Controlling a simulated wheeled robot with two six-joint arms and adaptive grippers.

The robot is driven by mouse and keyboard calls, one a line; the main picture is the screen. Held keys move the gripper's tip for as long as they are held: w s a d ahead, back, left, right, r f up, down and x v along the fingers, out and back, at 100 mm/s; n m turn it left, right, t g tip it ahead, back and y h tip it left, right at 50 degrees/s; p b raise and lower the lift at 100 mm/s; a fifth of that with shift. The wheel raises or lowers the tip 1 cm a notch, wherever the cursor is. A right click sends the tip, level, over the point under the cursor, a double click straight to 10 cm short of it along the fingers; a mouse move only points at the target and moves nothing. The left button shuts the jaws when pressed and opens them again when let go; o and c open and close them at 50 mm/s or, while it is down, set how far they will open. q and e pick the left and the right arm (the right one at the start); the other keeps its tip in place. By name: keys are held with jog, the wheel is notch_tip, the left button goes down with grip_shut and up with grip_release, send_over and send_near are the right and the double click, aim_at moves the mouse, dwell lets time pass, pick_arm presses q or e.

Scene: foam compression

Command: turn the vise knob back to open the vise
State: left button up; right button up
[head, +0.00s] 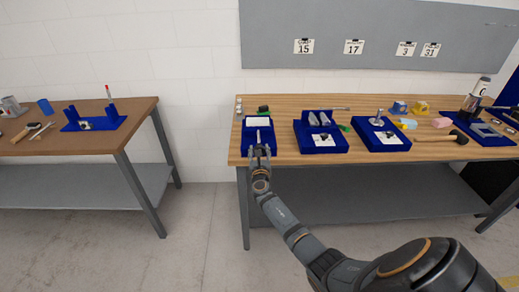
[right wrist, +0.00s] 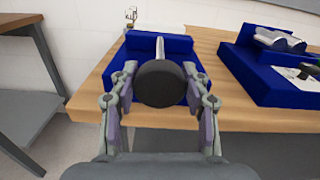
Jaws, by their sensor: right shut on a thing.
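A black round knob (right wrist: 160,84) sits on the end of a light grey shaft (right wrist: 161,50), seen end-on in the right wrist view. Behind it is a blue fixture (right wrist: 177,45), which also shows at the left end of the workbench in the head view (head: 248,138). I cannot make out the vise jaws there. My right gripper (right wrist: 160,100) has a finger on either side of the knob, shut on it. In the head view my right gripper (head: 260,156) is at the front of this fixture. My left gripper is not in view.
A second blue fixture (head: 338,145) with grey pieces and a third (head: 398,144) with a metal post stand to the right. A mallet (head: 458,135) lies further right. Another bench (head: 135,109) stands left, across a floor gap.

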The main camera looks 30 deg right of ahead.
jog(key=n+p, duration=0.2)
jog(key=n, duration=0.4)
jog(key=shift+a, duration=0.1)
jog(key=n+p, duration=0.2)
jog(key=n, duration=0.4)
jog(key=shift+f, duration=0.2)
jog(key=shift+n, duration=0.3)
jog(key=o, duration=1.1)
jog(key=shift+o, duration=0.2)
jog(key=v, duration=1.2)
